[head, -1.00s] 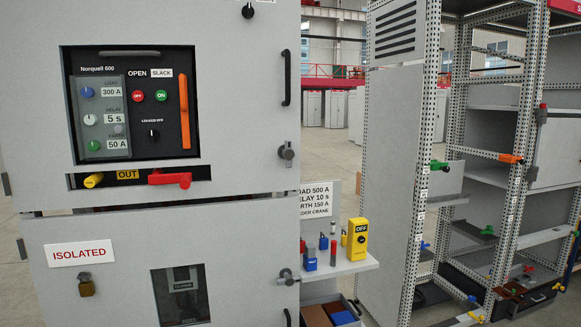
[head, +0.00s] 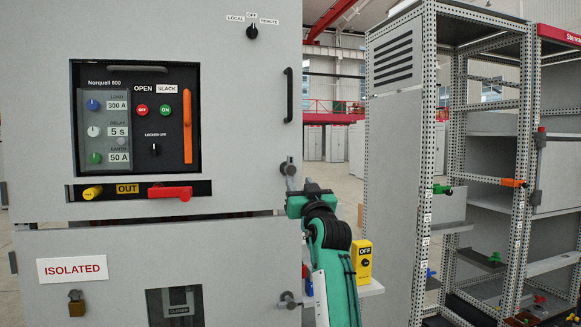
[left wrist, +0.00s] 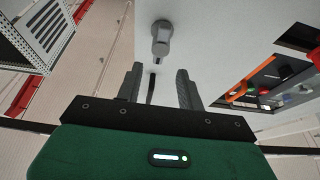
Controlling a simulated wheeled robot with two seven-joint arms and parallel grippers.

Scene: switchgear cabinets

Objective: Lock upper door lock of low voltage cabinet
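The low voltage cabinet's upper door (head: 230,195) is grey and looks closed. Its upper door lock (head: 286,168) is a dark grey knob at the door's right edge, partly covered by my gripper in the head view. In the left wrist view the lock (left wrist: 161,40) juts from the door just beyond my fingertips, roughly centred between them. My left gripper (head: 292,182) is at the lock, and in the left wrist view its two fingers (left wrist: 158,82) are apart with nothing between them. My right gripper is not in view.
A lower lock (head: 288,300) sits on the lower door, which bears an ISOLATED sign (head: 72,269) and a padlock (head: 76,303). A black door handle (head: 288,95) is above the upper lock. A yellow OFF box (head: 363,260) stands on a side shelf behind my arm.

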